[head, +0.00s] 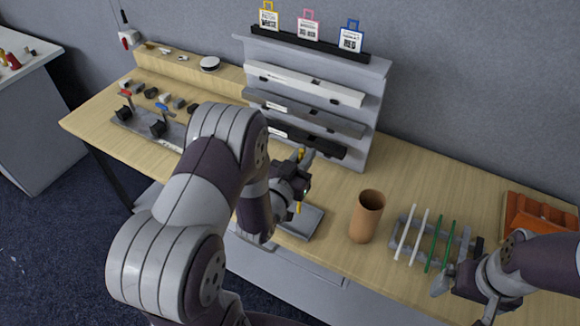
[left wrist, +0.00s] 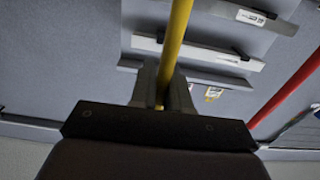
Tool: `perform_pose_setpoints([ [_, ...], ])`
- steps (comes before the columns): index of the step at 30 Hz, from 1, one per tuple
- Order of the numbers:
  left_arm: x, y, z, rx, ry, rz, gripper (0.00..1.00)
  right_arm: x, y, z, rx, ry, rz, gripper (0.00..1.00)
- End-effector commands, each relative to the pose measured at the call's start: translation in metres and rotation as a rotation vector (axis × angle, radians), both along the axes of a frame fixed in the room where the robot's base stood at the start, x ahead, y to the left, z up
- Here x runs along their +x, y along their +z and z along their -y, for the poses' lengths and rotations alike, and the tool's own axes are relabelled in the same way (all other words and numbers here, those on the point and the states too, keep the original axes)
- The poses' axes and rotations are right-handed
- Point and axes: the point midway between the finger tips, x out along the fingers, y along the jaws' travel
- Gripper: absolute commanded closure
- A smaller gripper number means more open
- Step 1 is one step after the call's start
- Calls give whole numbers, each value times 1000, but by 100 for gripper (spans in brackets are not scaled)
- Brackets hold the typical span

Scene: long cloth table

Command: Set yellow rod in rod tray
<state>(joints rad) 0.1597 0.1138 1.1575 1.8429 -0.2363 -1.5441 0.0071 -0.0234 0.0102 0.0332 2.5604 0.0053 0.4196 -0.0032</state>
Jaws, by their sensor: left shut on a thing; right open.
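My left gripper (head: 302,163) is shut on the yellow rod (head: 298,207) above the middle of the table. The rod also shows between the fingers in the left wrist view (left wrist: 178,40). In the head view my gripper hides its middle. A grey rack (head: 407,218) holding white and green rods lies right of the cup. A shallow grey tray (head: 312,222) lies below my left gripper, partly hidden; I cannot tell which of these is the rod tray. My right gripper (head: 462,301) is open and empty near the rack's lower right side.
A brown cup (head: 367,215) stands between tray and rack. A tiered grey stand (head: 375,90) with long bars is behind my left gripper. An orange bin (head: 540,212) is at the right. A red rod (left wrist: 288,90) shows in the left wrist view.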

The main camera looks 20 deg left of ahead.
Motion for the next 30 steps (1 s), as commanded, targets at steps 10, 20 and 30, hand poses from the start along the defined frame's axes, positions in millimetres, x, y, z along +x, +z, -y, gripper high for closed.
perform_pose_setpoints([
  [10,13,-44,-28,-1,-2,-5,100,0,13,0,0,0,0,0],
  [20,13,-59,-27,0,-2,1,100,0,13,0,0,0,0,0],
  [30,13,-62,-27,0,-2,0,59,0,10,0,0,0,0,0],
])
